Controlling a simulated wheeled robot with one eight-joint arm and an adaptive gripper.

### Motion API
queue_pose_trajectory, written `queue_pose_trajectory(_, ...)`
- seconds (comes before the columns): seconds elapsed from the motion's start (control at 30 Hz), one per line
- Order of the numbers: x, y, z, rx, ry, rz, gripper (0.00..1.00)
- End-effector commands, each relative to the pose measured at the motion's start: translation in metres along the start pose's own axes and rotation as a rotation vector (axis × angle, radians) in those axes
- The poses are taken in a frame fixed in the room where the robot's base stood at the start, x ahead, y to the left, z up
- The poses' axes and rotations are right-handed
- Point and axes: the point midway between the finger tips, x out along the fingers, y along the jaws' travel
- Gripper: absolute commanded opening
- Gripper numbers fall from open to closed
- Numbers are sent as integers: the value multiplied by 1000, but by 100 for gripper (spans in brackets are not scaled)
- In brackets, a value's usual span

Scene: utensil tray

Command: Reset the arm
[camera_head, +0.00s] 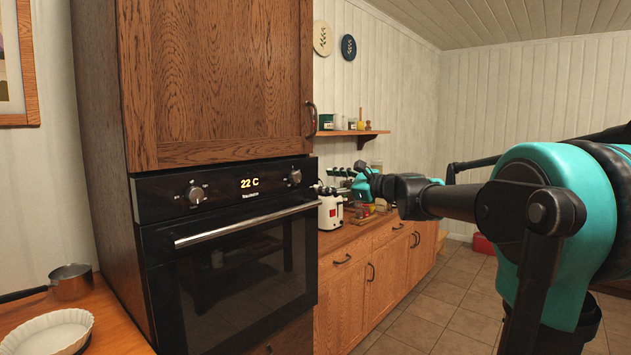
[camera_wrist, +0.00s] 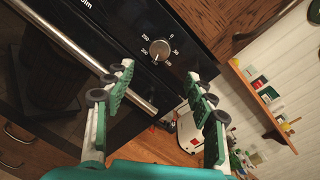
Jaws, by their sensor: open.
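My gripper (camera_wrist: 165,115) shows in the wrist view with its two green-padded fingers spread apart and nothing between them. In the head view my teal and black arm reaches in from the right, and my gripper (camera_head: 362,186) is small at its far end, in front of the counter by the white appliance. Beyond the fingers in the wrist view are the oven's control panel and a knob (camera_wrist: 159,49); I cannot tell the exact distance. No utensil tray can be made out clearly.
A tall wooden cabinet holds a black oven (camera_head: 230,250) with a bar handle (camera_head: 245,225). A white appliance (camera_head: 330,210) stands on the wooden counter right of it. A wall shelf (camera_head: 352,133) holds jars. A saucepan (camera_head: 70,283) and white dish (camera_head: 48,332) are at lower left.

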Motion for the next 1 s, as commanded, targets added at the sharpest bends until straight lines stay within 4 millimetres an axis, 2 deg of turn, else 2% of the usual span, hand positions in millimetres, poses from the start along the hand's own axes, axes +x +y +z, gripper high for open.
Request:
queue_pose_trajectory(0.2,-16,0,0,0,0,-1,55)
queue_pose_trajectory(0.5,-17,0,0,-1,0,1,55)
queue_pose_trajectory(0.6,-18,9,-6,-31,16,14,55)
queue_pose_trajectory(0.67,-22,23,-16,-80,42,39,55)
queue_pose_trajectory(0.77,-33,61,-46,-225,117,112,55)
queue_pose_trajectory(0.87,-53,112,-86,-417,209,223,55)
queue_pose_trajectory(1.0,-91,179,-145,-690,328,406,55)
